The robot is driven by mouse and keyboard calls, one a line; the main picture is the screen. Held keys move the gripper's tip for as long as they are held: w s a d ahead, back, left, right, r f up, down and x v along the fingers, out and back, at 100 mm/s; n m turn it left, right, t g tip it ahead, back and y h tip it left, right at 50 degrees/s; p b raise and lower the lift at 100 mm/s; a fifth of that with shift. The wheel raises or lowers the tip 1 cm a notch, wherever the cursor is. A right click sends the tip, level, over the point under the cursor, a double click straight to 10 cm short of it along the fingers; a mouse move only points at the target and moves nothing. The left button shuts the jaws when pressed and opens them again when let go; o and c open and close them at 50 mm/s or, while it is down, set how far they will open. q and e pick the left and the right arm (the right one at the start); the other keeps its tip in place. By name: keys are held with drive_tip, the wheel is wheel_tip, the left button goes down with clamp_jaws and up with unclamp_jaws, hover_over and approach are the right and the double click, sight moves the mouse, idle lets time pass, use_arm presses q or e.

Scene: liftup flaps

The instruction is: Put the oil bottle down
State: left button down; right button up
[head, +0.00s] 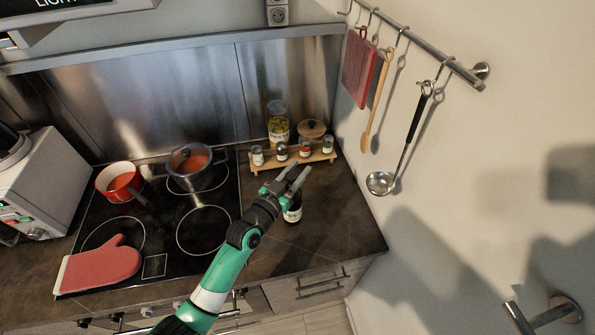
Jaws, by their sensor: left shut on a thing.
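The oil bottle (293,214) is dark with a pale label and shows just under my left gripper, over the dark counter to the right of the hob. My left gripper (298,175) is shut on the bottle, and its fingers hide the bottle's upper part. I cannot tell whether the bottle's base touches the counter. My right gripper is not in view.
A wooden rack (325,157) with several small spice jars stands behind the gripper, with a tall jar (278,127) behind it. A red pan (119,184), a pot (189,163) and a red oven mitt (105,265) lie left. Counter (340,220) right of the bottle is clear.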

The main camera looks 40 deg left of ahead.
use_arm(q)
drive_tip(key=c, duration=0.5)
unclamp_jaws()
drive_tip(key=shift+f, duration=0.1)
drive_tip(key=shift+r+p, duration=0.25)
drive_tip(key=shift+p, duration=0.05)
drive_tip(key=s+d, duration=0.2)
drive_tip(key=s, duration=1)
drive_tip(key=shift+w+d+f, duration=0.1)
